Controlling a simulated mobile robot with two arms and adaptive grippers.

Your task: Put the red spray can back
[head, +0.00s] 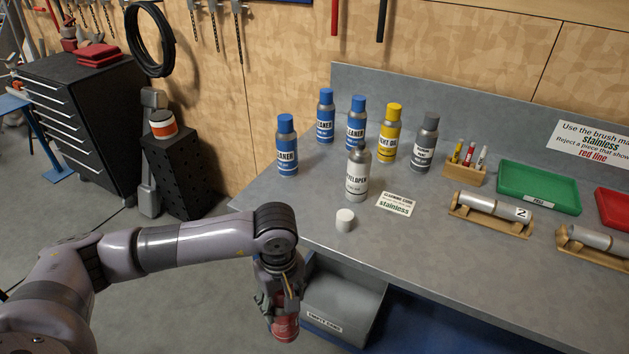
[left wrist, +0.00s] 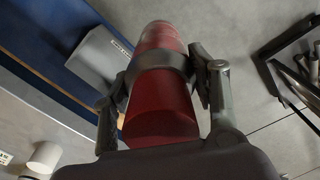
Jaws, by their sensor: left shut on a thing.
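The red spray can (head: 285,328) is held in my left gripper (head: 279,300), low in front of the bench edge in the head view. In the left wrist view the red can (left wrist: 160,100) sits between both fingers of the left gripper (left wrist: 160,75), which touch its sides. Its far end points away from the wrist. The can is off the bench, beside the grey bin (head: 342,300) labelled "empty cans". My right gripper is not in view.
On the bench stand several blue cleaner cans (head: 287,148), a yellow oil can (head: 390,135), a grey can (head: 425,145) and a developer can (head: 357,175). A white cap (head: 345,220) lies in front. A green tray (head: 540,187) and tube stands (head: 490,213) are at right.

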